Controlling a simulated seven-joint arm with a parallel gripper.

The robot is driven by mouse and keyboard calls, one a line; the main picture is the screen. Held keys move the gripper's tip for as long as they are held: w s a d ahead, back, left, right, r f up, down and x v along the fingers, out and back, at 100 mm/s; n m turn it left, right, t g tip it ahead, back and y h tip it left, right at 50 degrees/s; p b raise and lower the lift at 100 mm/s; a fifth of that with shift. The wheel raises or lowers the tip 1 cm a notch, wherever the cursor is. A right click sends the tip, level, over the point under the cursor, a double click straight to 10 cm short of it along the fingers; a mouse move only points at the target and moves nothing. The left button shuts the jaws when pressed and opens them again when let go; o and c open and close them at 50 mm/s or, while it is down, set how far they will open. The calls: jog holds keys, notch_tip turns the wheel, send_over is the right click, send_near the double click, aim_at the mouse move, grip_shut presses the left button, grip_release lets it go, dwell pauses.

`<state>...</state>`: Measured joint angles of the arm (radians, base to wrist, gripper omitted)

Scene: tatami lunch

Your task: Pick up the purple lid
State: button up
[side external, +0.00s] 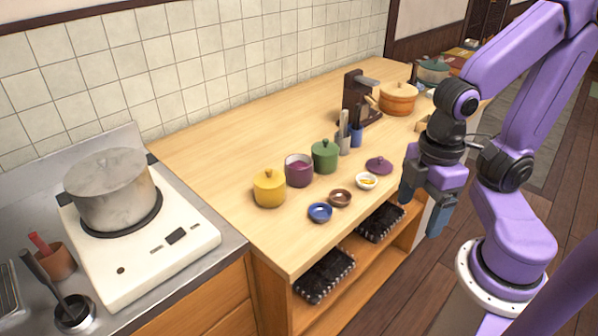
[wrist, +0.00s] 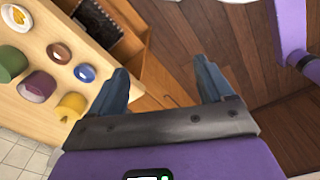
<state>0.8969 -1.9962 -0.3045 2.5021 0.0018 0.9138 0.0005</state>
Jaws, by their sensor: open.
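The purple lid (side external: 379,165) lies on the wooden counter, right of the green jar and behind a small white bowl. A purple jar (side external: 299,170) without a lid stands between the yellow and green jars; it also shows in the wrist view (wrist: 38,87). My gripper (side external: 420,212) is open and empty, out past the counter's front edge, right of the lid and apart from it. In the wrist view my gripper's two blue fingers (wrist: 162,82) are spread wide over the floor and the counter's side. The lid does not show in the wrist view.
A yellow jar (side external: 269,188), a green jar (side external: 324,156), a blue dish (side external: 320,212), a brown dish (side external: 340,198) and a white bowl (side external: 366,181) stand near the lid. Utensil holders (side external: 356,134) and an orange pot (side external: 398,98) are behind. The counter's back left is clear.

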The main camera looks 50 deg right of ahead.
jog(key=o, duration=0.4)
jog(key=shift+c, duration=0.2)
jog(key=w+d+r, duration=0.1)
jog(key=w, duration=0.9)
jog(key=n, duration=0.2)
send_over(381, 157)
notch_tip(381, 157, down, 2)
jog(key=f, duration=0.1)
notch_tip(381, 157, down, 16)
jog(key=shift+f, duration=0.1)
